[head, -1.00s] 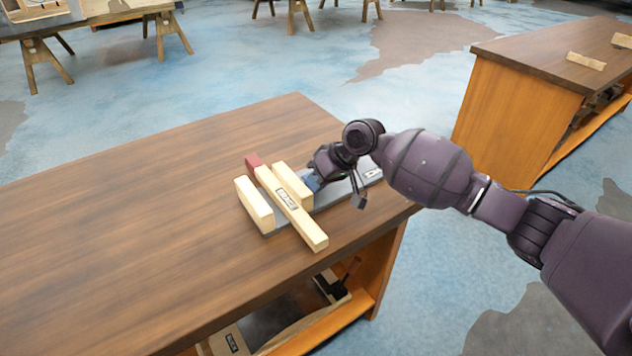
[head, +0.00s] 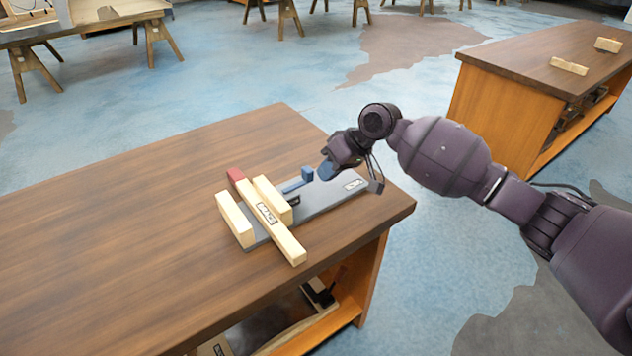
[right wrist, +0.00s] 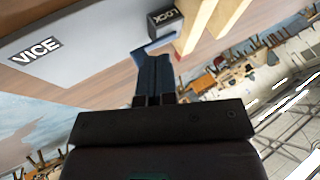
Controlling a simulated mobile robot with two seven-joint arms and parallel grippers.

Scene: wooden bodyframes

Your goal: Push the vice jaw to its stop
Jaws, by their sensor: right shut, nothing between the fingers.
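The vice is a grey base plate (head: 330,199) on the wooden bench, with a label at its right end. Its two pale wooden jaws stand on the left part, a left jaw (head: 234,219) and a right jaw (head: 272,199). A long pale bar (head: 282,234) with a red end lies between them; I cannot tell whether both jaws touch it. A blue handle (head: 298,183) sits right of the right jaw. My right gripper (head: 325,172) is shut and empty, just right of the handle. In the right wrist view its fingers (right wrist: 150,75) point toward the black lock block (right wrist: 165,20). My left gripper is out of view.
The bench top (head: 120,230) left of the vice is clear. Its right edge lies close beyond the vice plate. A second bench (head: 540,60) with small wooden pieces stands at the right, across open floor.

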